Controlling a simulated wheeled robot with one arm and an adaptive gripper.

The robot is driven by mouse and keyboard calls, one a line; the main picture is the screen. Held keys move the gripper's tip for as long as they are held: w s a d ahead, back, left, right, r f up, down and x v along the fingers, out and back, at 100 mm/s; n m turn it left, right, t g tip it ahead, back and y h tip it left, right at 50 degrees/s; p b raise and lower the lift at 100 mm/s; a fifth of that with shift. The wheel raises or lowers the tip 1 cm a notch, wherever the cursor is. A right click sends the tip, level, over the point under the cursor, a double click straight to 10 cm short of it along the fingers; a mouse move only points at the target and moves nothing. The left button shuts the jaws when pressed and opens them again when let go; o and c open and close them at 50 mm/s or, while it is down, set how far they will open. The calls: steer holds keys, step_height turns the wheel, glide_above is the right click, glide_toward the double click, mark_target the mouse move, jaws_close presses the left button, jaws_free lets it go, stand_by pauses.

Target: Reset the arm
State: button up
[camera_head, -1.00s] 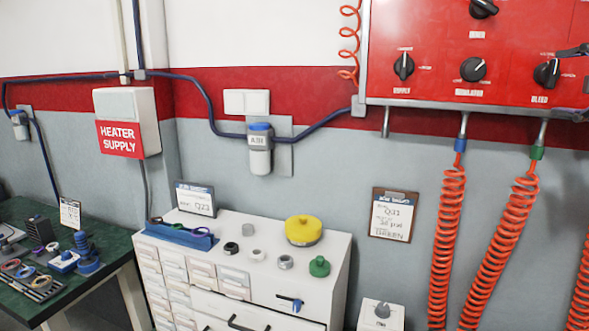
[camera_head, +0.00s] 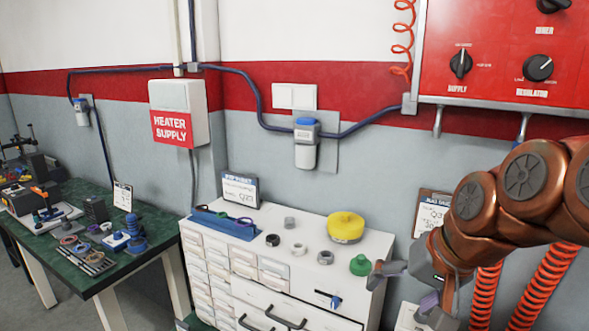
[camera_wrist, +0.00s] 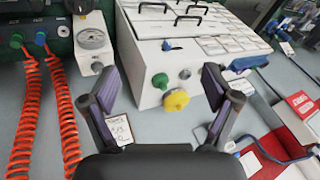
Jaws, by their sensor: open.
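My arm reaches in from the right edge in the head view, with copper-coloured links in front of the wall. My gripper (camera_head: 400,292) hangs at its end, just right of the white drawer cabinet (camera_head: 205,245). In the wrist view, my gripper (camera_wrist: 160,88) has its two dark, purple-padded fingers spread wide. It is open and nothing is between the fingers. Beyond them, the cabinet, a yellow lidded part (camera_wrist: 176,100) and a green part (camera_wrist: 160,80) show at a tilted angle.
The cabinet top carries a yellow lidded part (camera_head: 345,226), a green part (camera_head: 360,265), small rings and a blue rack (camera_head: 225,225). A red panel (camera_head: 500,65) and orange coiled hoses (camera_head: 540,288) stand at right. A green bench (camera_head: 60,245) is at left.

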steer(key=s+d+f+n+g+h, duration=0.1)
steer(key=s+f+n+g+h, duration=0.2)
steer(key=s+f, duration=1.3)
steer(key=s+g, duration=0.2)
steer(key=g, duration=0.1)
steer(key=shift+s, duration=0.25)
steer(key=shift+d, duration=0.1)
